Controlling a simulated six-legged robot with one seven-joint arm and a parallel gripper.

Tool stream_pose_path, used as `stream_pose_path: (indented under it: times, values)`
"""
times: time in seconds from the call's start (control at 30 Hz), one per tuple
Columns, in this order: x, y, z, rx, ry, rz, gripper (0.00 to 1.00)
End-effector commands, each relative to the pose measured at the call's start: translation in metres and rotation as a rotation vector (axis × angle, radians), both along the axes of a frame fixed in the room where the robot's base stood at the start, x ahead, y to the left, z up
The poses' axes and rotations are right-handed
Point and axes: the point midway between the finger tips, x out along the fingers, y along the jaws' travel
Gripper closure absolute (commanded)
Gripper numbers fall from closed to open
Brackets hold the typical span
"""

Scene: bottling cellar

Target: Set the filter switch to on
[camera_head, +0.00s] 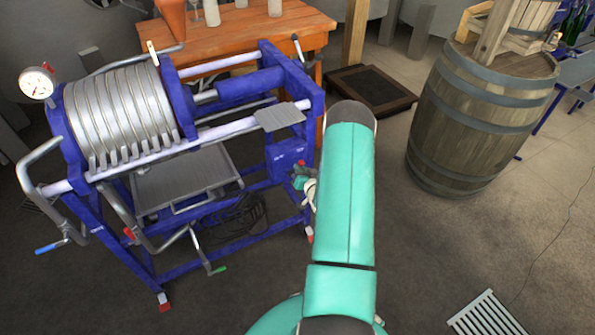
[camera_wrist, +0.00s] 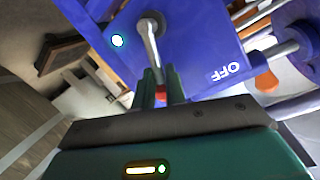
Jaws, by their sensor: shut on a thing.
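The filter switch (camera_wrist: 151,42) is a grey metal lever with a red tip on a blue panel (camera_wrist: 200,50) in the wrist view. The lever points down in that picture, toward my gripper. The word OFF shows on the panel to the right of the lever. My gripper (camera_wrist: 162,88) is shut on the lever's red-tipped end, with one finger on each side. In the head view the blue panel box (camera_head: 287,152) is on the right end of the blue filter press, and my arm covers part of the area beside it.
A bright round lamp (camera_wrist: 118,40) glows on the panel, left of the lever. The filter press (camera_head: 120,112) has steel plates and a gauge. An orange table (camera_head: 240,40) stands behind it, and a wooden barrel (camera_head: 475,120) at right. Floor between press and barrel is open.

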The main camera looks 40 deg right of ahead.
Motion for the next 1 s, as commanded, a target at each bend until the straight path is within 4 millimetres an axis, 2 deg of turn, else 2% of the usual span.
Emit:
stream_pose_path:
  times: [0.03,0.2,0.5,0.9,0.93,1.0]
  values:
    - [0.000,-0.010,0.007,0.016,-0.026,-0.010,1.00]
    - [-0.001,-0.015,0.005,0.103,-0.052,-0.010,1.00]
    - [-0.003,-0.020,0.003,0.175,-0.072,-0.013,1.00]
    - [-0.004,-0.021,0.002,0.180,-0.073,-0.016,1.00]
    - [-0.004,-0.021,0.002,0.180,-0.073,-0.016,0.84]
    - [-0.004,-0.021,0.002,0.180,-0.073,-0.016,0.70]
